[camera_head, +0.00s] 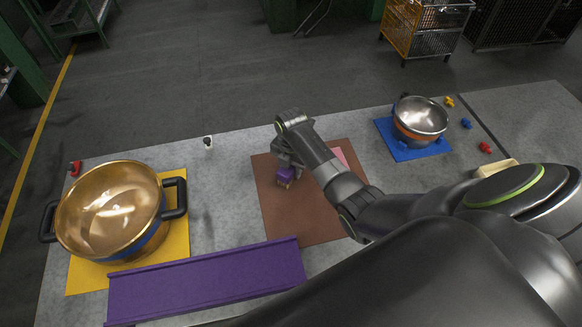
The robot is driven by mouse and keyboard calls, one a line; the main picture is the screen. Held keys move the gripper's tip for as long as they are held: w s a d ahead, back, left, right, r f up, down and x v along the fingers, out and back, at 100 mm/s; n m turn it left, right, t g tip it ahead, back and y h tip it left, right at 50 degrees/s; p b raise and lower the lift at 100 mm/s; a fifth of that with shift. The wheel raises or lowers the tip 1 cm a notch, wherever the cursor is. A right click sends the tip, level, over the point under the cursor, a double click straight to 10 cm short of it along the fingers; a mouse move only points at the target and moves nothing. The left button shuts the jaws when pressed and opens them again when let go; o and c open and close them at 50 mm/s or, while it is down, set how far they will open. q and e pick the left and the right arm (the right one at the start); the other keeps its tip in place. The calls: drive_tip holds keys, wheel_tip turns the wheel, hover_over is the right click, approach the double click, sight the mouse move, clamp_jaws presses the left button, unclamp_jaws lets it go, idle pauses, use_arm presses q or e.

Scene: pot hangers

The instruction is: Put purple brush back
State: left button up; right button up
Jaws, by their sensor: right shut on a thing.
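The purple brush (286,174) is over the brown mat (313,222), with its paler bristle end lowest. My right gripper (284,163) is shut on the brush near the mat's upper left part. The gripper hides part of the brush, and I cannot tell whether the brush touches the mat. A long purple tray (205,282) lies empty at the front, left of my right arm. My left gripper is not in view.
A gold pot (112,212) stands on a yellow mat (88,275) at left. A steel pot (421,117) stands on a blue mat (396,150) at right. A pink piece (341,156) lies behind my arm. Small red and blue pieces lie at right.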

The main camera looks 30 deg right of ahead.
drive_tip(key=shift+f, duration=0.2)
drive_tip(key=o, duration=1.1)
drive_tip(key=shift+r, duration=0.15)
wheel_tip(320, 180, up, 12)
drive_tip(key=shift+f+b, duration=0.1)
drive_tip(key=shift+b, duration=0.65)
